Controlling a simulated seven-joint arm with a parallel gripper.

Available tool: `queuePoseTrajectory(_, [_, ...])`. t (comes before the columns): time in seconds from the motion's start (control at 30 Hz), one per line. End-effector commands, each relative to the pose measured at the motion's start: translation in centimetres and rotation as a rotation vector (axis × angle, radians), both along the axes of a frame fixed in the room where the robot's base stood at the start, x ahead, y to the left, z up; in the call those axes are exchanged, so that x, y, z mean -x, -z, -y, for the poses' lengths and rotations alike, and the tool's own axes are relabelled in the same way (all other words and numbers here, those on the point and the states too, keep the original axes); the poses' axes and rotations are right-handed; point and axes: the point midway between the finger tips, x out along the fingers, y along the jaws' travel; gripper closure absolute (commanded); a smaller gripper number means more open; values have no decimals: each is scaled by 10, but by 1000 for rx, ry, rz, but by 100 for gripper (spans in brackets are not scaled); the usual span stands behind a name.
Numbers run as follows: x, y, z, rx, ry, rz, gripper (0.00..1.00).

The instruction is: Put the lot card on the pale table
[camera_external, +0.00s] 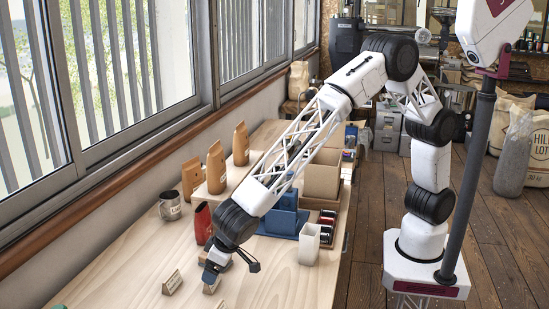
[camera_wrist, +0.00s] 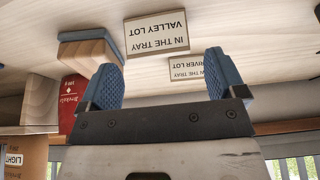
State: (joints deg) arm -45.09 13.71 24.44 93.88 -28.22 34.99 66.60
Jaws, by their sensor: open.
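My gripper (camera_external: 211,270) is low over the near part of the pale table (camera_external: 130,270). In the wrist view its two blue fingers (camera_wrist: 160,66) are apart with nothing between them. A card reading "VALLEY LOT, IN THE TRAY" (camera_wrist: 157,32) appears upside down just beyond the fingertips. A second card reading "RIVER LOT, IN THE TRAY" (camera_wrist: 187,68) is partly hidden by the right finger. In the external view, one small card (camera_external: 172,283) stands on the table left of my gripper. Another, mostly hidden, is beneath the gripper. I cannot tell which card is which there.
A red container (camera_external: 202,223), a mug (camera_external: 170,205) and several brown bags (camera_external: 216,167) stand along the window side. A blue holder (camera_external: 284,219), a white cup (camera_external: 309,244) and a cardboard box (camera_external: 322,178) are behind my gripper. The table's front right is clear.

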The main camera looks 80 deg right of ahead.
Motion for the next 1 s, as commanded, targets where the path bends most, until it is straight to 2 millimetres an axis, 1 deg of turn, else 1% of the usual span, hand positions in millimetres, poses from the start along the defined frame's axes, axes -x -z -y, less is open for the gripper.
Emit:
queuePoseTrajectory(0.17, [-4,9,1,1,0,-1,11])
queuePoseTrajectory(0.43, [-15,35,3,1,-1,-2,11])
queuePoseTrajectory(0.6, [-20,45,3,0,-1,0,11])
queuePoseTrajectory(1.0, [-21,47,3,0,0,0,11])
